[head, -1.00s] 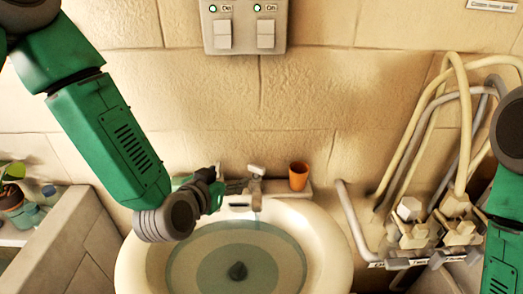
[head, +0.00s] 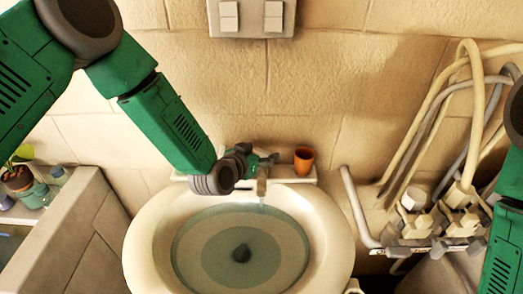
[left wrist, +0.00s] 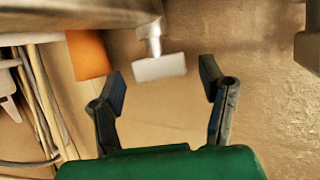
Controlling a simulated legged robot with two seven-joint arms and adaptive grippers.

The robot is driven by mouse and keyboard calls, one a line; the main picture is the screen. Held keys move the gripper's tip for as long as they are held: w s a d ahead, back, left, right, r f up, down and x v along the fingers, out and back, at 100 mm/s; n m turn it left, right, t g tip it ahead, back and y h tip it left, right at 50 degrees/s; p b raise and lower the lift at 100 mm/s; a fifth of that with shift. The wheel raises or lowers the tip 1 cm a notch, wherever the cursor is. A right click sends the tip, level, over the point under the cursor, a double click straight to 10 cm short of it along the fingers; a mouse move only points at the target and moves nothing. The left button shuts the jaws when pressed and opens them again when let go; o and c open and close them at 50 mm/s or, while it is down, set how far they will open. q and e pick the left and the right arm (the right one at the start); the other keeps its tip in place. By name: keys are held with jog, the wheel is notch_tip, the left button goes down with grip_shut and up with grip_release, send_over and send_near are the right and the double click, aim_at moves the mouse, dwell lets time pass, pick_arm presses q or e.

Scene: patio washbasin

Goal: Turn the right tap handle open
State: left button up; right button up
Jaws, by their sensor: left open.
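The tap (head: 262,182) stands at the back rim of the round cream washbasin (head: 140,245), with a thin pale streak below its spout. My left gripper (head: 266,160) reaches over the tap from the left and largely hides the handles in the head view. In the left wrist view my left gripper (left wrist: 162,84) is open. A pale, bar-shaped tap handle (left wrist: 158,68) on a metal stem (left wrist: 150,40) lies between its fingertips, with a gap on each side. It is on the side of the orange cup (left wrist: 88,53). My right gripper is out of view.
The orange cup (head: 303,160) stands on the ledge just right of the tap. Pale hoses and valves (head: 460,195) fill the right side. A low wall (head: 85,225) and plant pot (head: 17,178) are at left. Wall switches (head: 252,16) are above.

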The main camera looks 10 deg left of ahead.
pick_arm(q)
jog(key=shift+w+d+f, duration=0.1)
jog(key=shift+w+f, duration=0.1)
jog(key=shift+w, duration=0.25)
jog(key=c, duration=1.2)
jog(key=shift+o, duration=0.2)
jog(key=shift+s+n+y, duration=0.1)
jog(key=shift+n+y, duration=0.2)
jog(key=n+y, duration=0.2)
jog(key=shift+d+t+y, duration=0.15)
jog(key=shift+t+y, duration=0.15)
jog(key=shift+r+n+y+p, duration=0.1)
jog(key=shift+n+y+p, duration=0.25)
jog(key=shift+n+y, duration=1.3)
